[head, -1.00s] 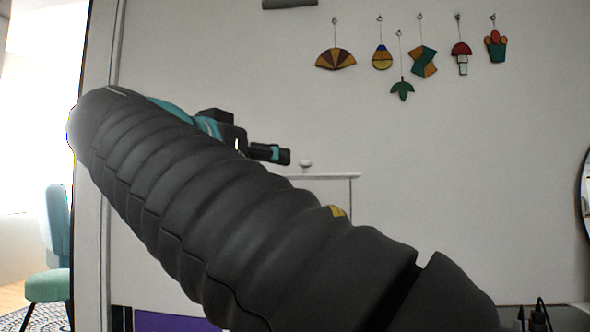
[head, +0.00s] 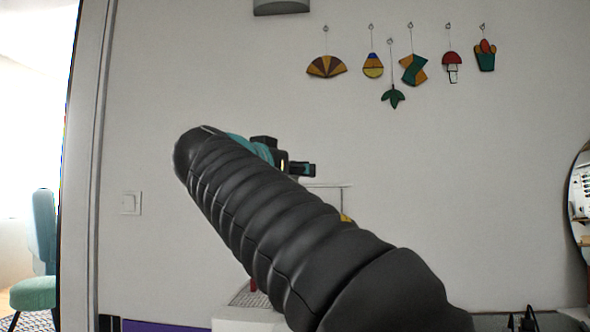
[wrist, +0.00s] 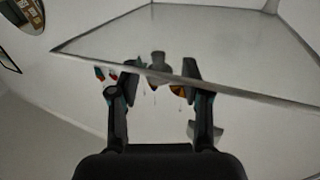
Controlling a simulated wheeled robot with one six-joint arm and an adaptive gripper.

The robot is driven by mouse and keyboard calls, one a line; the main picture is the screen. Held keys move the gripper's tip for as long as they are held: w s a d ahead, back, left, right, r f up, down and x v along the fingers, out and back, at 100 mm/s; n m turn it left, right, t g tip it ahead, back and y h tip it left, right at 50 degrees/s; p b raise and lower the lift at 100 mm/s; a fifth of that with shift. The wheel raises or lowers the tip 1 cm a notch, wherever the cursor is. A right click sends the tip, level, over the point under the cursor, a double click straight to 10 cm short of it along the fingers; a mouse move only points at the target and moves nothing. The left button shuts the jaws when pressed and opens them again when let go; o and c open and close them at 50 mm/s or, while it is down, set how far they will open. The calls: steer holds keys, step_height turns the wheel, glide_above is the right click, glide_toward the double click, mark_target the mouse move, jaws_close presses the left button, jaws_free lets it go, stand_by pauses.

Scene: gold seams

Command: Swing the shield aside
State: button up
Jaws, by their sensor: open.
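The shield (wrist: 215,35) looks like a clear, pale panel with a thin dark edge. It spans the upper part of the wrist view. A grey knob (wrist: 158,62) shows near its edge, between my two fingertips. My gripper (wrist: 160,74) is open, with one finger on each side of the knob. I cannot tell whether either finger touches it. In the head view my gripper (head: 303,168) is small and partly hidden behind my dark arm. Only a thin stretch of what seems to be the shield's top edge (head: 328,186) shows below it; my arm hides most of the rest.
Several coloured ornaments (head: 413,69) hang on the wall behind. A grey wall fitting (head: 281,7) is above. A round mirror (head: 581,203) is at the far right. A light switch (head: 130,203) and a teal chair (head: 38,285) are at the left.

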steer(key=shift+w+d, duration=0.25)
jaws_close()
steer(key=shift+a, duration=0.1)
